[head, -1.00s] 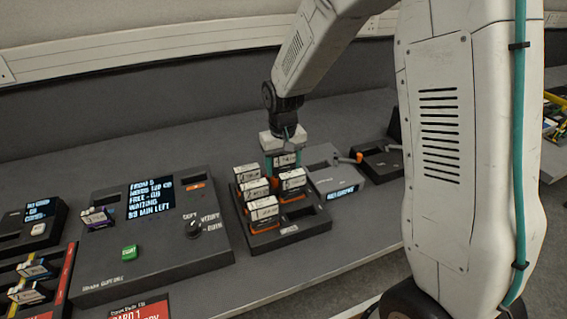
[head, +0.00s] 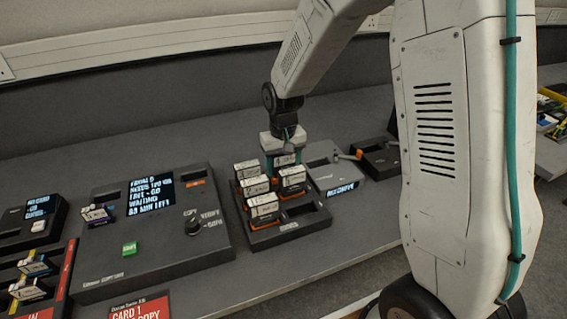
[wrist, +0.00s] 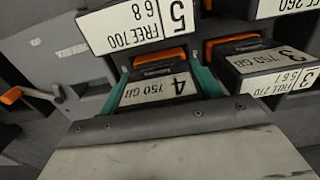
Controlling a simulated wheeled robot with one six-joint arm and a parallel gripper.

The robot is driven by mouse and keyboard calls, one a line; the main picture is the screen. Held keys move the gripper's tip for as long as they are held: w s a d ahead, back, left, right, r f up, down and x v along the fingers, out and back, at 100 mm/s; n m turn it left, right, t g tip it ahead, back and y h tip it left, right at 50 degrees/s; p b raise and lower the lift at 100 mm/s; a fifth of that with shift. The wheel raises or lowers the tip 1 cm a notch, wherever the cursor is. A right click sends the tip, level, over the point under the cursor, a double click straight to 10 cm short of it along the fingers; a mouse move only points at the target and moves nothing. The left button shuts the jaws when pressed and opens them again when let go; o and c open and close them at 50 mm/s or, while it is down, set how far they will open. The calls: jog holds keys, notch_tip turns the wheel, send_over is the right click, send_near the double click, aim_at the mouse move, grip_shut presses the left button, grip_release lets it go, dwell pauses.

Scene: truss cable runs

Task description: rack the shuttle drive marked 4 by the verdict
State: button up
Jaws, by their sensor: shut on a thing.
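My gripper (head: 283,163) is over the back right of the dark drive tray (head: 290,238). In the wrist view its teal fingers stand on either side of the drive marked 4 (wrist: 157,89), which is labelled 750 GB, and they are shut on it. An orange edge shows behind that drive. I cannot tell whether it is seated in the tray or raised. Other white-labelled drives stand in the tray, among them one marked 5 (wrist: 135,22) and one marked 3 (wrist: 275,65). The verdict cannot be read for certain.
Right of the tray is a grey device (head: 335,168) with a lit screen and an orange-tipped lever (head: 351,156). A large console (head: 150,240) with a screen, green button and dial stands left. A dark box (head: 378,158) lies further right. The tray's front right slot looks empty.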

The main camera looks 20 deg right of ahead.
jog(key=shift+f, duration=0.45)
jog(key=o, duration=1.5)
jog(key=shift+r, duration=3.8)
